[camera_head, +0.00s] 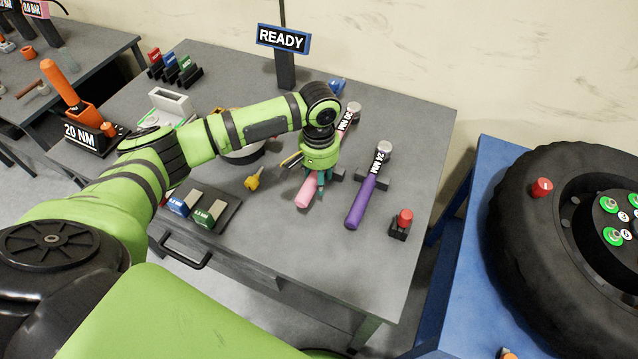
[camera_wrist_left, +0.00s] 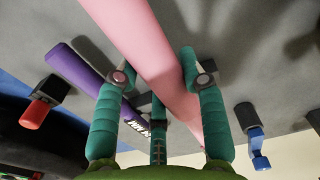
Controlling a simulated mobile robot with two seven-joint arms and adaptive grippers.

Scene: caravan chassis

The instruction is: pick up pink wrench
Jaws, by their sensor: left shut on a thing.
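The pink wrench (camera_head: 306,192) lies on the grey workbench, its head end toward the back and its pink handle toward the front. It also shows in the left wrist view (camera_wrist_left: 150,45), running between the fingers. My left gripper (camera_head: 318,188) points down over the wrench. In the left wrist view its teal fingers (camera_wrist_left: 158,80) are shut on the pink handle. The arm and gripper hide the middle of the wrench in the head view. I cannot tell whether the wrench is lifted. My right gripper is not in view.
A purple wrench (camera_head: 361,204) lies just right of the pink one. A red-capped piece (camera_head: 404,220) stands near the bench's right edge. A yellow item (camera_head: 253,182) lies left of the gripper. A READY sign (camera_head: 283,39) stands behind. A tyre (camera_head: 530,255) sits on a blue stand at right.

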